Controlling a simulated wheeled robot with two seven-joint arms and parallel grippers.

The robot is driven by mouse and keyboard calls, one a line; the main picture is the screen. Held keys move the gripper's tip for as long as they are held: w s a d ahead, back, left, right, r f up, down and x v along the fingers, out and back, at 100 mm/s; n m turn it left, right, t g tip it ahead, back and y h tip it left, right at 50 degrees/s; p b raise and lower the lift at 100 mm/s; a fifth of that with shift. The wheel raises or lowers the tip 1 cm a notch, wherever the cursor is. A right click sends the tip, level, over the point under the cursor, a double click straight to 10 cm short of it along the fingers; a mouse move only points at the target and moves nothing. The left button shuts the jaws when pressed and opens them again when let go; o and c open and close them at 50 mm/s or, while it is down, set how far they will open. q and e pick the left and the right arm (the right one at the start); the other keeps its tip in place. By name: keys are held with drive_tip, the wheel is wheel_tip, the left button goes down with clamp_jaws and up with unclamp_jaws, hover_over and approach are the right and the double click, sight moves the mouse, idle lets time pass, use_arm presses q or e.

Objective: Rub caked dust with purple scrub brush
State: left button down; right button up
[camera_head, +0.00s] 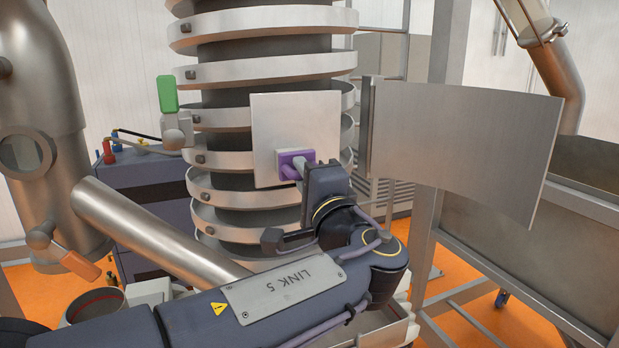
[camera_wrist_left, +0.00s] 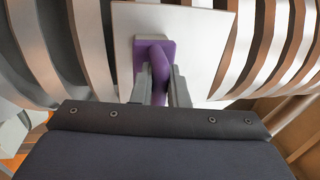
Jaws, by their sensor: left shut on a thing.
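The purple scrub brush (camera_head: 291,158) is in front of a pale square plate (camera_head: 268,112) on the ringed column. My left gripper (camera_head: 308,171) is shut on the brush's handle, its arm reaching in from the lower left. In the left wrist view the brush (camera_wrist_left: 141,52) has its flat purple block facing the plate (camera_wrist_left: 205,55), with the handle between the fingers of my left gripper (camera_wrist_left: 161,88). The brush looks against the plate or very close; contact cannot be told for sure. I cannot make out any caked dust on the plate. My right gripper is not in view.
An open curved metal door (camera_head: 460,145) sticks out to the right of the column (camera_head: 240,110). A green-handled valve (camera_head: 168,95) is at its left. A thick slanted pipe (camera_head: 150,230) and an orange-handled valve (camera_head: 80,265) lie further left. A metal frame (camera_head: 425,200) stands right.

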use_arm(q)
drive_tip(key=shift+a, duration=0.2)
drive_tip(key=shift+r+b+v, duration=0.2)
drive_tip(key=shift+b+v, duration=0.15)
drive_tip(key=shift+v, duration=0.6)
drive_tip(key=shift+r+b+v, duration=0.2)
drive_tip(key=shift+b+v, duration=0.1)
drive_tip(key=shift+v, duration=0.65)
drive_tip(key=shift+r+b+v, duration=0.15)
drive_tip(key=shift+b+v, duration=0.2)
drive_tip(key=shift+v, duration=0.6)
drive_tip(key=shift+d, duration=0.15)
drive_tip(key=v, duration=0.3)
drive_tip(key=shift+s+r, duration=0.1)
drive_tip(key=shift+r, duration=0.15)
drive_tip(key=shift+r, duration=0.1)
